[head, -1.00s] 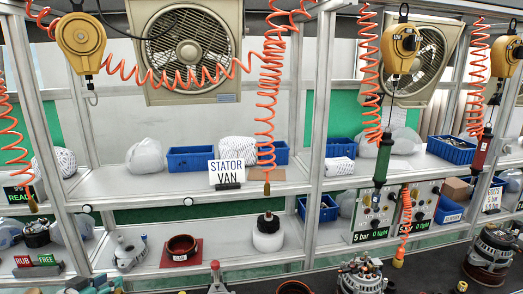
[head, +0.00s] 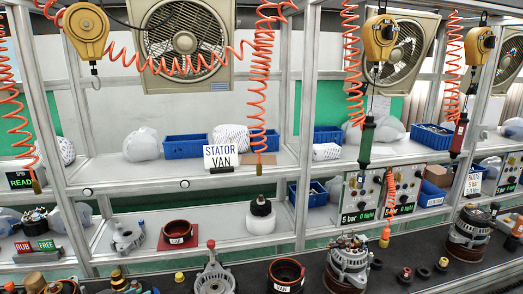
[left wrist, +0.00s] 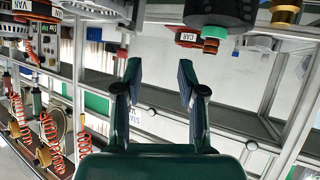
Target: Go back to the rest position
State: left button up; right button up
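My left gripper (left wrist: 160,75) shows in the left wrist view only. Its two dark fingers stand apart, with nothing between them, so it is open and empty. That view looks upside down along the shelving, with the bench parts at the top of the picture. The fingers point toward a pale panel and shelf. Neither gripper shows in the head view, and my right gripper is out of sight.
A dark bench (head: 419,279) runs along the front, with alternator units (head: 349,262) and a black ring part (head: 286,276) on it. A STATOR VAN sign (head: 221,156) and blue bins (head: 185,146) stand on the shelf.

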pick_arm(q)
jog(key=d+f+b, duration=0.1)
jog(key=d+f, duration=0.2)
jog(key=s+d+f+g+h, duration=0.1)
jog(key=d+f, duration=0.2)
jog(key=f, duration=0.1)
jog(key=s+d+f+g+b, duration=0.1)
jog(key=d+f, duration=0.2)
jog(key=f, duration=0.1)
jog(key=shift+s+d+n+h+b, duration=0.1)
jog(key=shift+d+n+h+b, duration=0.2)
jog(key=shift+n, duration=0.1)
jog(key=s+d+f+n+g+b, duration=0.1)
jog(key=s+d+f+g+b, duration=0.15)
jog(key=s+d+f, duration=0.55)
jog(key=s+d+f+n+g+b, duration=0.15)
jog(key=s+d+f+g, duration=0.3)
jog(key=s+f, duration=0.6)
jog(key=s+f+g+y, duration=0.1)
jog(key=s+f+g, duration=0.1)
jog(key=s, duration=0.6)
jog(key=shift+s, duration=0.25)
